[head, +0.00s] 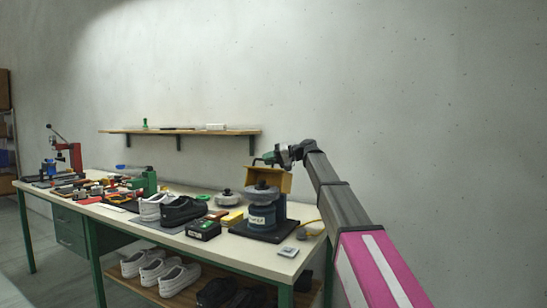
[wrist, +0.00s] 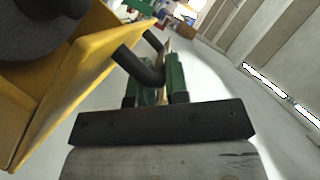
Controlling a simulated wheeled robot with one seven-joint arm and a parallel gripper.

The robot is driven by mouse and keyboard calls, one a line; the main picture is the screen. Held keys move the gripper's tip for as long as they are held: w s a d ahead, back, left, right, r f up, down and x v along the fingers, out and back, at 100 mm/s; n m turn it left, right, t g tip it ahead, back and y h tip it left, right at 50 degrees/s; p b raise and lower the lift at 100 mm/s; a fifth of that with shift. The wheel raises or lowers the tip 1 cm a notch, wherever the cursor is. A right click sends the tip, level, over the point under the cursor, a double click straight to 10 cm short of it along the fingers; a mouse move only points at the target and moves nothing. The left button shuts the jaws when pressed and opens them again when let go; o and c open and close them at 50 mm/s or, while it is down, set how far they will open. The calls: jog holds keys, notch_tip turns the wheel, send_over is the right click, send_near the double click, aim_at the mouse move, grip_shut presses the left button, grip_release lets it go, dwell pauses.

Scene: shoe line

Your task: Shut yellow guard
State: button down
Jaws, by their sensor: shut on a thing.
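The yellow guard (head: 272,178) is a box-like hood on the blue grinding machine (head: 262,219), at the right end of the bench. It stands raised above the grey wheel (head: 262,194). In the wrist view the guard (wrist: 85,65) fills the left side, with a dark round part inside it. A black bar handle (wrist: 138,66) sticks out from its side. My gripper (head: 268,159) is at the guard's top edge. Its green fingers (wrist: 160,80) are shut on the handle. The far part of the grip is partly hidden.
The bench (head: 290,262) holds white and black shoes (head: 182,210), a dark box (head: 203,229), a yellow block (head: 231,217) and a small scale-like pad (head: 288,251). A wall shelf (head: 190,131) is behind. Space right of the bench looks clear apart from my arm.

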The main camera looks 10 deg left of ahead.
jog(key=s, duration=0.1)
jog(key=s+f+n, duration=0.1)
jog(key=s+a, duration=0.1)
jog(key=shift+s+f+n+h, duration=0.2)
jog(key=shift+f+n+h, duration=0.1)
jog(key=shift+f, duration=0.05)
jog(key=shift+s+a+f+n+t+h, duration=0.2)
jog(key=shift+s+f+n+t, duration=0.1)
jog(key=shift+s+f, duration=0.1)
jog(key=shift+s+a+f+n+t+h, duration=0.1)
jog(key=shift+s+a+f+n+t, duration=0.05)
jog(key=shift+s+f+n+t, duration=0.2)
jog(key=shift+s+f, duration=0.2)
jog(key=c, duration=1.2)
grip_release()
jog(key=shift+o, duration=0.2)
jog(key=shift+w, duration=0.1)
jog(key=shift+d+r, duration=0.25)
jog(key=shift+d, duration=0.25)
jog(key=v, duration=0.9)
jog(key=shift+d, duration=0.3)
jog(key=shift+r, duration=0.1)
